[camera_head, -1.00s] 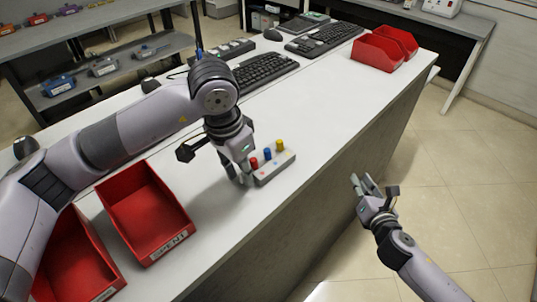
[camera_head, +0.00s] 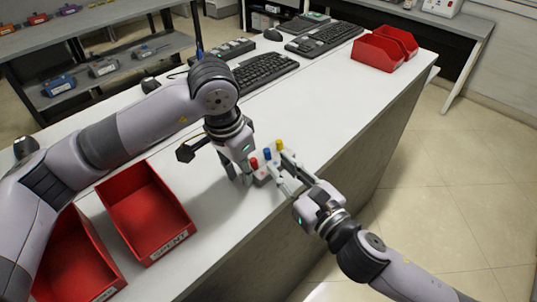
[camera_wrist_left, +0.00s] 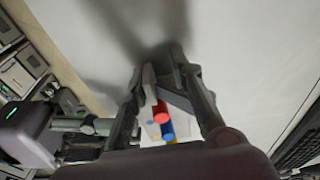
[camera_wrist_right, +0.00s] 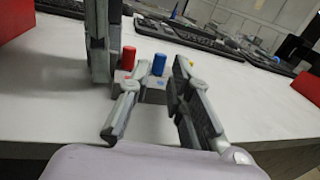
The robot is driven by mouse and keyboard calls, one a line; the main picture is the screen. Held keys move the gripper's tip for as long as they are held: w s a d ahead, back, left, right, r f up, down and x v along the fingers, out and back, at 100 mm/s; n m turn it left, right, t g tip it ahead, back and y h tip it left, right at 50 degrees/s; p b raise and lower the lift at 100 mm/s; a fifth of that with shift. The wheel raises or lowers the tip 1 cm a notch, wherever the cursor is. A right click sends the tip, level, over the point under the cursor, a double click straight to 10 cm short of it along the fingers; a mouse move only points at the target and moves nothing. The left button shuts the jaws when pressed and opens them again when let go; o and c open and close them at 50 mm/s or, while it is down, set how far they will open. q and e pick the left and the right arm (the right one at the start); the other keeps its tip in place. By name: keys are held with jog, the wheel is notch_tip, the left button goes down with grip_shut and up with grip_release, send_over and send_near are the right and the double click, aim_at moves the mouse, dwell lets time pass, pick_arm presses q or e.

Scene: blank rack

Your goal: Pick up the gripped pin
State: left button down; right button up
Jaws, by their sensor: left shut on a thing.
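A small light-grey rack (camera_head: 262,176) stands on the white bench with a red pin (camera_head: 254,163), a blue pin (camera_head: 267,153) and a yellow pin (camera_head: 279,145) upright in a row. My left gripper (camera_head: 243,174) is shut on the rack's near-left end, beside the red pin; the exact contact is partly hidden. My right gripper (camera_head: 281,167) is open at the rack's right side. In the right wrist view the blue pin (camera_wrist_right: 158,64) shows between its fingers, the red pin (camera_wrist_right: 128,58) is left of them, and the yellow pin is mostly hidden behind the right finger.
Two red bins, one labelled SPENT (camera_head: 150,215), stand at the front left of the bench. More red bins (camera_head: 378,52) stand at the far right end. Keyboards (camera_head: 262,72) lie along the back edge. The bench top (camera_head: 330,100) beyond the rack is clear.

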aim_at(269, 153)
jog(key=x, duration=0.6)
jog(key=shift+d, duration=0.1)
jog(key=shift+c, duration=0.6)
grip_shut()
